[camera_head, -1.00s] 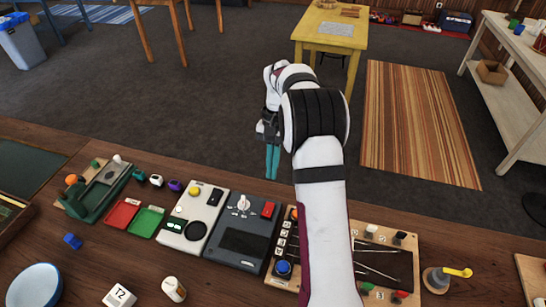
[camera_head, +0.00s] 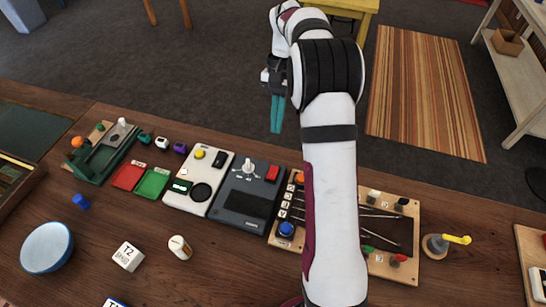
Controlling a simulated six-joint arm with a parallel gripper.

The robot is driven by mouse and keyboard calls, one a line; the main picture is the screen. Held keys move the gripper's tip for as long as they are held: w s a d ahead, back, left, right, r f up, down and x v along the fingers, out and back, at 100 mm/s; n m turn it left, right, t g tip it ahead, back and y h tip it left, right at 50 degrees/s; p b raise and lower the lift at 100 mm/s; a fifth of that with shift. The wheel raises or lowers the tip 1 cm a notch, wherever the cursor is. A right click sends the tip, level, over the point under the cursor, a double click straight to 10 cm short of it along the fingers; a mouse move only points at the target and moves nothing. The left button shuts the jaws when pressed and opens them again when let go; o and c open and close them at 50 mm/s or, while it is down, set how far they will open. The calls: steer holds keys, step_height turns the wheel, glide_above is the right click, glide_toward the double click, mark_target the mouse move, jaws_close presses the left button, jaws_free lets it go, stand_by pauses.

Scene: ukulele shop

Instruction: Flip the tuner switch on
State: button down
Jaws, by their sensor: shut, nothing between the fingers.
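A dark grey box (camera_head: 239,208) on the wooden table has a black screen, a white knob (camera_head: 249,167) and a red rocker switch (camera_head: 272,173) at its upper right. It looks like the tuner, but no readable label confirms this. Which way the switch is set is too small to tell. My gripper (camera_head: 277,130), with teal fingers, is shut and empty. In the picture it hangs beyond the table's far edge, above and slightly right of the red switch, touching nothing.
A white panel (camera_head: 185,208) with a yellow button stands left of the grey box. A wooden board (camera_head: 272,241) with a blue button and thin rods lies right, partly hidden by my arm. A blue bowl (camera_head: 47,270) and block (camera_head: 128,256) stand in front.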

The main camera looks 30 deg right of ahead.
mark_target(271, 176)
steer(key=x, duration=1.4)
steer(key=shift+r, duration=0.1)
steer(key=shift+s+a+f, duration=0.15)
steer(key=shift+f, duration=0.1)
steer(key=shift+w+d+r, duration=0.1)
steer(key=shift+w+d, duration=0.5)
steer(key=v, duration=1.4)
